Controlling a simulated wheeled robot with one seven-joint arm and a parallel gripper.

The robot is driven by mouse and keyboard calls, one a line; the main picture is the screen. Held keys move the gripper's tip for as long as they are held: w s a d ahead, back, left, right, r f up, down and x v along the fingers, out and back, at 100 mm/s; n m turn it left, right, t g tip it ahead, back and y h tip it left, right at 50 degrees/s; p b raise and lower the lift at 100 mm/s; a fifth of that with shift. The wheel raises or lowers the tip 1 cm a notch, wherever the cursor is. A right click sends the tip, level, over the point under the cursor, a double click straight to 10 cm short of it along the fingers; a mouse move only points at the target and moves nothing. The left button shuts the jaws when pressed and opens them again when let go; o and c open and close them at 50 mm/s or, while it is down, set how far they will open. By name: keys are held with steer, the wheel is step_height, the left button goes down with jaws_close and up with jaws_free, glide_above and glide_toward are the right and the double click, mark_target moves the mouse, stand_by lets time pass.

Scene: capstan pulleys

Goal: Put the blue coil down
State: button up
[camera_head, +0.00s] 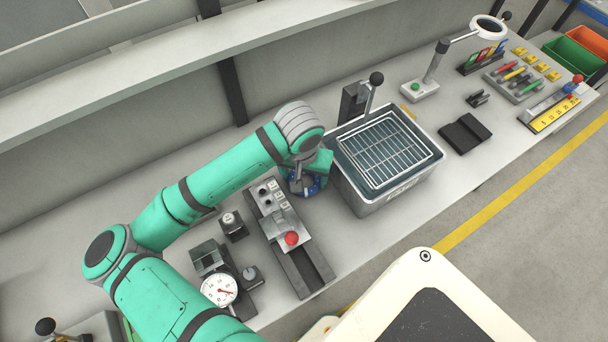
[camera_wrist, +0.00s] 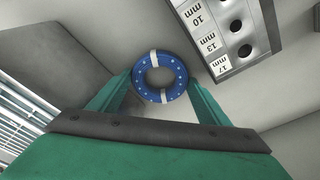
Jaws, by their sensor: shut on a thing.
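The blue coil (camera_wrist: 141,80) is a ring with two white bands and small pale dots. In the wrist view it sits between the fingertips of my gripper (camera_wrist: 160,84), which is shut on it from both sides. In the head view only a bit of the blue coil (camera_head: 315,187) shows below my gripper (camera_head: 303,186). They are between the block with the round holes and the wire-rack basin. My wrist hides most of the coil there, and I cannot tell whether it touches the bench.
The hole block (camera_wrist: 238,50), marked 10, 13 and 17 mm, is close to the right of the coil. The basin (camera_head: 375,199) with a wire rack stands right of my gripper. A dial gauge (camera_head: 219,290) and a red button (camera_head: 291,239) are nearer. A dark pad (camera_head: 465,133) lies beyond the basin.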

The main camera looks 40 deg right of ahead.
steer(key=shift+f, duration=0.15)
steer(key=o, duration=1.2)
steer(key=shift+c, duration=0.2)
